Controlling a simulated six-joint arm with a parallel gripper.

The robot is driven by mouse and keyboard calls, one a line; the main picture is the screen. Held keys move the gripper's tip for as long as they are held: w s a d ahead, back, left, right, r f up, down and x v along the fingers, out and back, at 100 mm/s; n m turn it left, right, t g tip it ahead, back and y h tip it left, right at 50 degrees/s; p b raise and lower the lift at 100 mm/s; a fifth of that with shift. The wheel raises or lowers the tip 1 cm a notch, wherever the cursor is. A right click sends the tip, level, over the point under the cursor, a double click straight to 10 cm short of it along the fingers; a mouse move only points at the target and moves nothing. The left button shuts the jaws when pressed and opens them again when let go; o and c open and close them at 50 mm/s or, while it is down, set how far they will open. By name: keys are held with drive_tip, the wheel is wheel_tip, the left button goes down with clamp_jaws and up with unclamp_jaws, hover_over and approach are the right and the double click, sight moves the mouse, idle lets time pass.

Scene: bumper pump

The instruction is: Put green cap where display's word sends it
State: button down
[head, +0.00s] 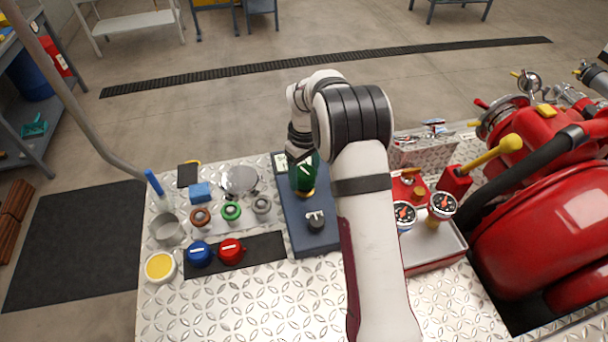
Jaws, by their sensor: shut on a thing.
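My gripper (301,155) is over the dark blue-grey panel on the silver tread-plate bench. It is shut on the green cap (305,179), which has a pale mark on it and a brassy part below. Whether the cap touches the panel I cannot tell. A small pale display (281,162) shows at the panel's upper left, partly hidden by my gripper; its word is too small to read. A blue cap (200,254) and a red cap (231,250) sit on a black mat. A brown ring (200,218), a green ring (231,211) and a grey ring (261,204) stand behind them.
A black knob (315,221) stands on the panel. A grey cup (166,229) and a yellow-filled round dish (160,267) are at the left edge. A red-based tray with gauges (441,206) and the red pump (545,220) are at right. The front bench is clear.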

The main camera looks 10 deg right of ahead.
sight(305, 171)
drive_tip(key=n, duration=1.2)
drive_tip(key=shift+n, duration=0.4)
drive_tip(key=shift+r, duration=0.1)
drive_tip(key=shift+r, duration=3.45)
